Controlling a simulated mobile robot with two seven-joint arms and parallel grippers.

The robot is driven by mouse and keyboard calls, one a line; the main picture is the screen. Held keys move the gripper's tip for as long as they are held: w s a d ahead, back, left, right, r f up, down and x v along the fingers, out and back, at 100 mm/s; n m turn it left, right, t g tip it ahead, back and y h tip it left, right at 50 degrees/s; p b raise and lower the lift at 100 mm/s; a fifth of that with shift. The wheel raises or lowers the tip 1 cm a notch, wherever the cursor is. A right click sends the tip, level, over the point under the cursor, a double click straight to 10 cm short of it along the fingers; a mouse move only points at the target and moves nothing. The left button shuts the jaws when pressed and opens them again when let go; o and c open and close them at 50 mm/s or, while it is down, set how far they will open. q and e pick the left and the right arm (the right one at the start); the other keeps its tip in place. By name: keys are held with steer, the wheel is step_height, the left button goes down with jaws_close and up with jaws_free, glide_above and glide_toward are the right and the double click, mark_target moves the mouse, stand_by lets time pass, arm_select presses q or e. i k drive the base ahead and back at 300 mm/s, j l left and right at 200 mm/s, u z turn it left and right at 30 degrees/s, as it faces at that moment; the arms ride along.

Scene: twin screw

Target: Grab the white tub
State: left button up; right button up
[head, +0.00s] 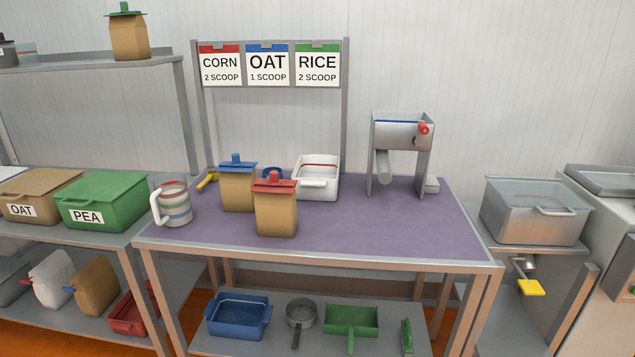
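The white tub (318,179) stands upright on the purple tabletop, at the back near the middle. It has a handle on its front side and a red line along the inside of its far wall. The brown bag with a red top (276,208) and the brown bag with a blue top (238,188) stand in front and to the left of it, apart from its front face. Neither of my grippers shows in the head view.
The purple table (390,235) is clear at front right. A metal hopper machine (402,135) stands right of the tub. A striped mug (175,206) stands at the left edge. A sign frame (346,110) rises behind. Side tables hold a green PEA bin (105,200) and a grey container (535,212).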

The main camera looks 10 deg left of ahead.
mark_target(316, 176)
steer(key=i+z, duration=0.3)
steer(key=i+j+z, duration=0.2)
steer(key=i+z, duration=0.15)
steer(key=i+j+z, duration=0.3)
steer(key=i, duration=0.15)
